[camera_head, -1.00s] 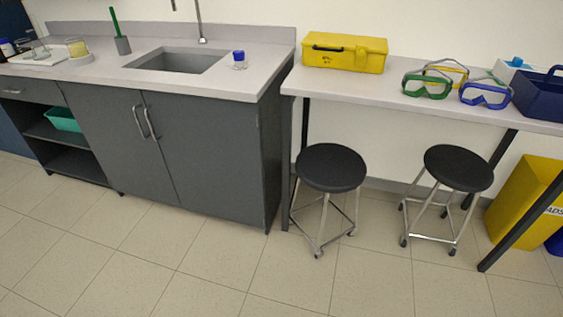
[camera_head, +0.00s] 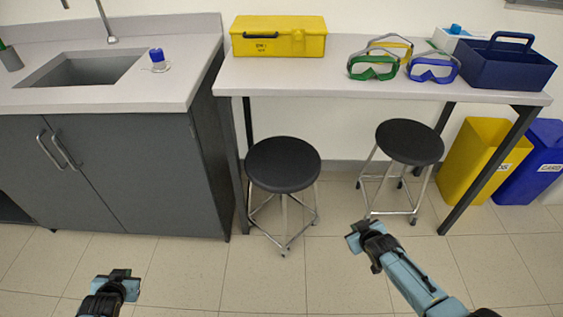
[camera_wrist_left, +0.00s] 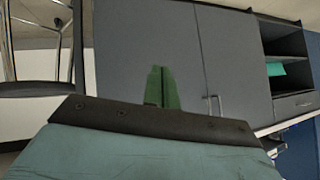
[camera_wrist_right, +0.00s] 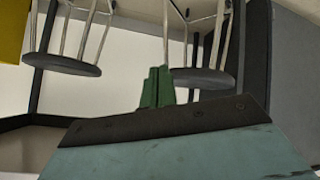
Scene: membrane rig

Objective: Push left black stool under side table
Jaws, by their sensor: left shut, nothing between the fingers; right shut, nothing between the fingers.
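The left black stool (camera_head: 283,166) stands upright on the floor at the front left of the side table (camera_head: 375,82), its round seat in front of the table edge. The right black stool (camera_head: 409,143) stands further right, partly below the table. Both stools show upside down in the right wrist view, the left one (camera_wrist_right: 203,78) on the right. My left gripper (camera_head: 120,274) is shut and empty, low in front of the grey cabinet. My right gripper (camera_head: 354,236) is shut and empty, in front of the stools and apart from both. A stool's legs (camera_wrist_left: 40,40) show in the left wrist view.
The grey sink cabinet (camera_head: 130,170) stands left of the left stool. Yellow (camera_head: 480,165) and blue (camera_head: 528,165) bins stand right of the table. A yellow toolbox (camera_head: 278,37), goggles (camera_head: 374,67) and a blue caddy (camera_head: 493,70) sit on the table. The tiled floor in front is clear.

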